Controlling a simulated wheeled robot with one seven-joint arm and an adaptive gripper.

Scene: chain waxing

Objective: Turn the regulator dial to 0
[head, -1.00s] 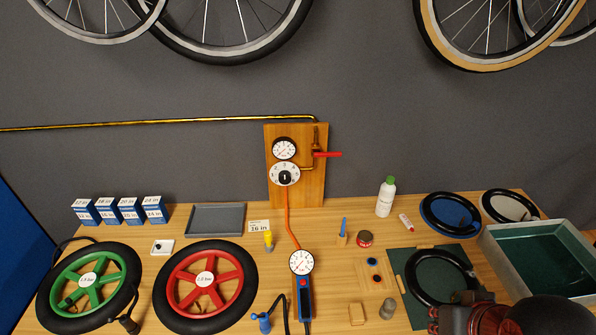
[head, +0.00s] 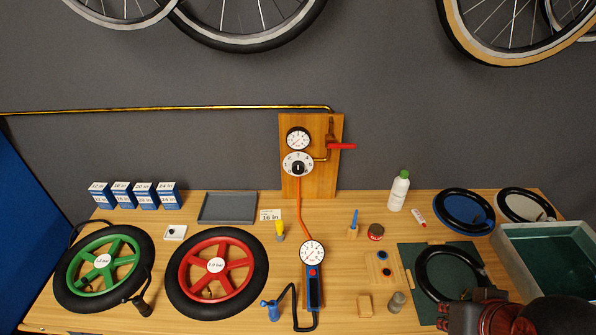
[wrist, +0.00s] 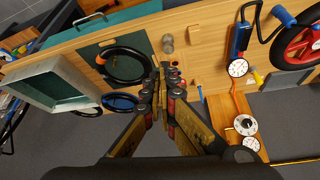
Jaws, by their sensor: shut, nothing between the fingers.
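The regulator dial (head: 298,163) is a white round scale with a black knob at its centre. It is mounted on a wooden board (head: 322,180) on the grey wall, below a white pressure gauge (head: 298,138). The knob's pointer looks roughly upright, but the numbers are too small to read. In the wrist view the dial (wrist: 245,125) shows at the right, well away from my fingers. My gripper (wrist: 160,72) is shut and empty above the bench. In the head view it shows only partly, at the bottom right, far from the dial.
A red lever (head: 341,146) sticks out right of the dial. An orange hose (head: 302,215) hangs from the regulator to a handheld gauge (head: 312,252). Wheels, small boxes, a white bottle (head: 398,190) and a green-lined tub (head: 560,255) stand on the bench. Bicycle wheels hang above.

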